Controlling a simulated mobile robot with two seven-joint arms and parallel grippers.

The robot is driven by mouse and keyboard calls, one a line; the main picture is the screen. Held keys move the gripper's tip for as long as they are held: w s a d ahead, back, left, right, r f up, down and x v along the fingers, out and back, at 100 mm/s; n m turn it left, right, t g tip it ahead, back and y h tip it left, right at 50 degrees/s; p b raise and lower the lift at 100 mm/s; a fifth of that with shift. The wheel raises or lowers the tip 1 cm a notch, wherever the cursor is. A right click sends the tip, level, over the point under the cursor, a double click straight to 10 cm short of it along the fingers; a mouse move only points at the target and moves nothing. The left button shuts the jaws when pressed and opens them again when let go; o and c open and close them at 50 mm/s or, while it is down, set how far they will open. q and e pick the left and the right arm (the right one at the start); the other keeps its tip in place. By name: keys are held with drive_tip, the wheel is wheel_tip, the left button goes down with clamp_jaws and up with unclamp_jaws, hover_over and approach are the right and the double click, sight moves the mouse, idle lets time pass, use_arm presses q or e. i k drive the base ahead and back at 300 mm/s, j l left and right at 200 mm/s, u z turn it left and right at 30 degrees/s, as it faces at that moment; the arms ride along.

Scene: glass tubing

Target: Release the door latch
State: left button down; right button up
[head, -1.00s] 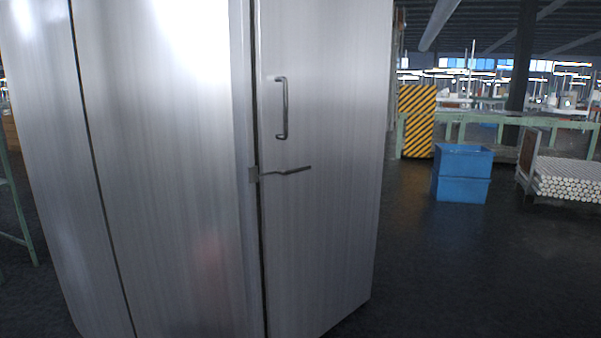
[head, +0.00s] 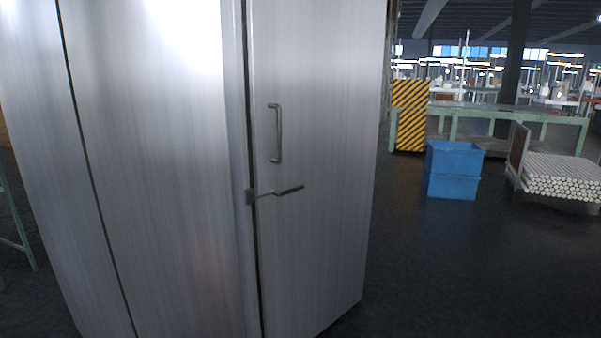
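A tall brushed-metal cabinet fills the left and middle of the head view. Its right-hand door (head: 320,240) carries a vertical bar handle (head: 279,135). Below the handle is the door latch (head: 285,191), a thin bent lever. It reaches right across the door from a small bracket (head: 249,196) at the door's left edge and tilts slightly upward to the right. A dark narrow gap runs along that edge. Neither of my grippers is in view, and nothing touches the latch or the handle.
Two stacked blue bins (head: 453,170) stand on the dark floor right of the cabinet. Behind them is a yellow-black striped panel (head: 410,115). A pallet of white tubes (head: 560,178) lies at the far right.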

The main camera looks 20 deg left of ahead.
sight(277, 193)
drive_tip(key=i+l, duration=0.35)
drive_tip(key=i, duration=0.25)
drive_tip(key=i+l+u, duration=0.15)
drive_tip(key=i+l, duration=0.2)
drive_tip(key=i, duration=0.2)
drive_tip(key=i+l, duration=0.4)
drive_tip(key=i, duration=0.15)
drive_tip(key=j+u, duration=0.05)
